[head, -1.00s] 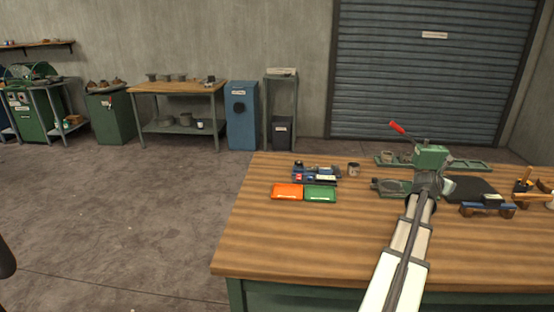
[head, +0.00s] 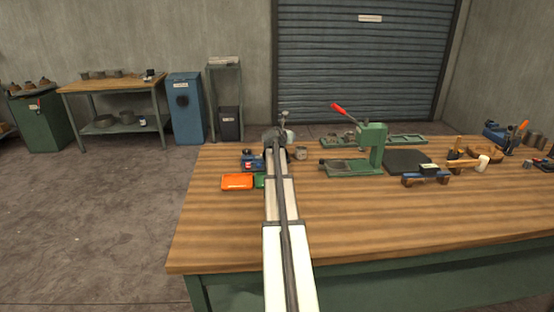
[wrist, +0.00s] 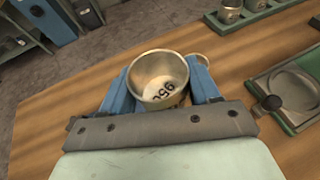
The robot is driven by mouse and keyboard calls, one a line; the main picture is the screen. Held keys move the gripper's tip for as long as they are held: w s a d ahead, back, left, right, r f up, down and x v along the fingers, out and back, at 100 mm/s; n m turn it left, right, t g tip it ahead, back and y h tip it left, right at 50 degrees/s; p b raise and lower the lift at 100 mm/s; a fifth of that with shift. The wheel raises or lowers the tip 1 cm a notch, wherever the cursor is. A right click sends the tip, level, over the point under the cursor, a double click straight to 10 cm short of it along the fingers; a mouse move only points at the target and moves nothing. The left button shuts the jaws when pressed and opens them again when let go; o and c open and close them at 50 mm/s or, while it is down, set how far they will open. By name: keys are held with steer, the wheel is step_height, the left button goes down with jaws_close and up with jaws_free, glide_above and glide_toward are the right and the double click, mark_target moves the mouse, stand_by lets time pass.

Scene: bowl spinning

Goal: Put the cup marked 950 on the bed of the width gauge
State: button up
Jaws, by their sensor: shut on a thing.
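My gripper (wrist: 162,92) has its blue fingers on either side of a metal cup (wrist: 165,64) with 950 on its inside bottom. The cup is upright, with a small handle at its right. In the head view, the cup (head: 300,154) shows just right of my arm's end (head: 284,136), at tabletop level. I cannot tell whether it touches the table. A blue device (head: 252,161) left of my arm is partly hidden by it. A blue bar-like device (head: 428,173) is at the right. Their labels are too small to tell which is the width gauge.
A green press (head: 370,148) with a red lever stands right of the cup. A green rack (head: 405,140) with cups lies behind it. An orange tray (head: 237,182) is in front of the left blue device; a green one (head: 260,182) is mostly hidden. The front tabletop (head: 400,220) is clear.

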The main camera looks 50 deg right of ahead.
steer(key=w+a+g, duration=0.1)
steer(key=w+a, duration=0.1)
steer(key=w, duration=1.1)
steer(key=s+d+r+m+g, duration=0.2)
steer(key=s+d+m+g, duration=0.2)
steer(key=s+m+g, duration=0.45)
steer(key=shift+m+g, duration=0.65)
steer(key=shift+g, duration=0.3)
steer(key=shift+w+a+f, duration=0.1)
steer(key=shift+w+f, duration=0.1)
steer(key=shift+f, duration=1.45)
steer(key=shift+w+a+f, duration=0.1)
steer(key=shift+w+f, duration=0.05)
steer(key=shift+f, duration=1.55)
steer(key=shift+w+a+f, duration=0.1)
steer(key=shift+w+f, duration=0.1)
steer(key=shift+f, duration=1.45)
steer(key=shift+f, duration=0.65)
